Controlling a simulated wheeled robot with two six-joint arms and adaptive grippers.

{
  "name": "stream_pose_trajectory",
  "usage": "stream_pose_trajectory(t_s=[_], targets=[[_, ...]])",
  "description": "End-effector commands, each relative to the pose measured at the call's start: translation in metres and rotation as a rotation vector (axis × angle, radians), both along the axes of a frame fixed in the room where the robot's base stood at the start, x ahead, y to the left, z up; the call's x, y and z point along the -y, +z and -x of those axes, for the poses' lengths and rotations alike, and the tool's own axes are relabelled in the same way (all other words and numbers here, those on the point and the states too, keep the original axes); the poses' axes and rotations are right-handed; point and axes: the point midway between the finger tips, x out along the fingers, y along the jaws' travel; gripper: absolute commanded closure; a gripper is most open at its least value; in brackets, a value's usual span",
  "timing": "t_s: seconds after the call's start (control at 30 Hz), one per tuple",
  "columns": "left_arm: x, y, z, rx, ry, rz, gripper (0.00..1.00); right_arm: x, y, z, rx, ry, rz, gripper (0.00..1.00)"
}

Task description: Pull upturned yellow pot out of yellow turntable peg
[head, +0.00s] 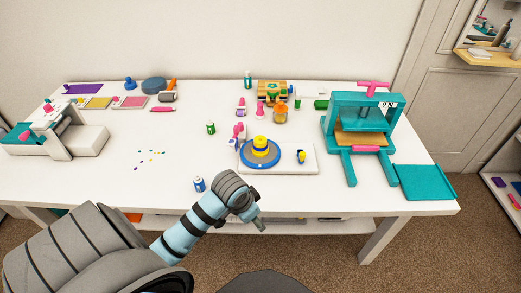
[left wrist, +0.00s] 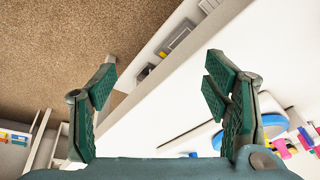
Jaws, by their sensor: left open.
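A round blue turntable (head: 245,160) lies on a white board on the table. A blue edge, likely the turntable (left wrist: 272,127), shows partly behind the right-hand finger. My right gripper is not in view.
The white board (head: 305,168) also carries a small yellow and blue piece (head: 301,157). A blue can (head: 199,184) stands near the front edge, and a green can (head: 211,128) behind it. A teal press (head: 350,130) stands right. The table's front middle is mostly clear.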

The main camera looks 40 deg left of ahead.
Motion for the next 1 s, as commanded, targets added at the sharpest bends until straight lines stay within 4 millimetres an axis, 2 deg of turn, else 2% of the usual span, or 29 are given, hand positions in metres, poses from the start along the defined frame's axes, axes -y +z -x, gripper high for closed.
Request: stream_pose_trajectory(t_s=[0.03, 0.17, 0.3, 0.4, 0.5, 0.57, 0.8, 1.0], targets=[[-0.012, 0.011, -0.02, 0.006, -0.004, -0.006, 0.3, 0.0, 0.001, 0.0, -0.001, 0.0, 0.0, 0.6], [-0.048, 0.047, -0.07, 0.007, 0.0, -0.002, 0.3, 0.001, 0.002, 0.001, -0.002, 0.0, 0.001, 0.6], [-0.091, 0.103, -0.115, 0.024, 0.03, 0.032, 0.3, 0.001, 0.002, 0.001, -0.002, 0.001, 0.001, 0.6], [-0.119, 0.148, -0.136, 0.049, 0.058, 0.074, 0.3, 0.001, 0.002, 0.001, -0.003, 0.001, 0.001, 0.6], [-0.136, 0.18, -0.147, 0.071, 0.078, 0.115, 0.3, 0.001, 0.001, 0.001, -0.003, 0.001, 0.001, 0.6], [-0.139, 0.181, -0.151, 0.074, 0.081, 0.129, 0.3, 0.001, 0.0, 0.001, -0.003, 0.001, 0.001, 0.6], [-0.135, 0.125, -0.174, 0.074, 0.081, 0.132, 0.3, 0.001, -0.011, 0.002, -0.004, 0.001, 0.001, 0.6], [-0.133, 0.098, -0.187, 0.076, 0.08, 0.13, 0.3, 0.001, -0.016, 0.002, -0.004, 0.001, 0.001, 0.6]])
